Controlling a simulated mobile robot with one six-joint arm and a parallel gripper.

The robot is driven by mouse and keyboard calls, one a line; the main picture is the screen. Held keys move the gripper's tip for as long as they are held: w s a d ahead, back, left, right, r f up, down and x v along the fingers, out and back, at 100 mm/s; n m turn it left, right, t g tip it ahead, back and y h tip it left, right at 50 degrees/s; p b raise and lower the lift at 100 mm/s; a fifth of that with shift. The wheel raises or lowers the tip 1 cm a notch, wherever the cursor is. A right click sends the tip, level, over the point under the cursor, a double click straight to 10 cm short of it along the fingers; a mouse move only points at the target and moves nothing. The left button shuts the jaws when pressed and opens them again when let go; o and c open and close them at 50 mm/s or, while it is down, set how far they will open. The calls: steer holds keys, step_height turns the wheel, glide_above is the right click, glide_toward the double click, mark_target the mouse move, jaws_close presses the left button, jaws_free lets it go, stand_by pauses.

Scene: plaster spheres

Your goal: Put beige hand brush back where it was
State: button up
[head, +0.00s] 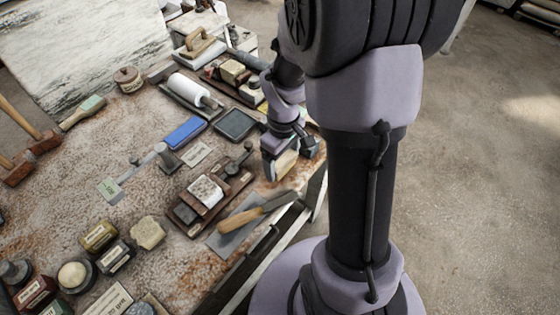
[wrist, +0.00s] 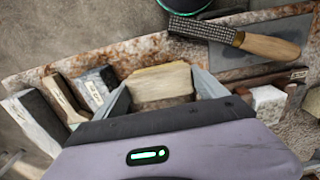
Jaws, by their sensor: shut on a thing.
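My gripper (head: 283,158) is shut on the beige hand brush (wrist: 162,84), near the table's right edge in the head view. In the wrist view the brush is a pale, blocky piece between the two grey fingers. Its lower part is hidden by the gripper body. In the head view only a small beige part of the brush (head: 286,163) shows beside the fingers. I cannot tell whether the brush touches the tabletop.
A rasp with a wooden handle (head: 258,210) lies on a grey plate (head: 230,240) near the table edge; the rasp also shows in the wrist view (wrist: 268,46). A dark wooden stand with a white block (head: 206,191) is left of my gripper. Several labelled blocks (wrist: 95,88) stand close by.

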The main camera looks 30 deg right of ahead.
mark_target(282, 160)
step_height(282, 160, down, 2)
steer(key=shift+f, duration=0.1)
steer(key=shift+b, duration=0.3)
steer(key=shift+f, duration=0.1)
steer(key=o, duration=1.1)
step_height(282, 160, up, 12)
steer(key=p, duration=0.5)
steer(key=s+a+r+m+t, duration=0.2)
steer(key=s+a+r, duration=0.1)
steer(key=a+r, duration=0.2)
steer(key=s+a+r+m+t+y, duration=0.1)
steer(key=s+a+r+m+t, duration=0.1)
steer(key=s+a+r+m, duration=0.1)
steer(key=s+a+r+m+t+y, duration=0.1)
steer(key=s+a+r+m, duration=0.2)
steer(key=s+a+r, duration=0.2)
steer(key=shift+s+a+r+t, duration=0.15)
steer(key=shift+a+r+t, duration=0.25)
steer(key=shift+a+r, duration=0.55)
steer(key=shift+d, duration=0.1)
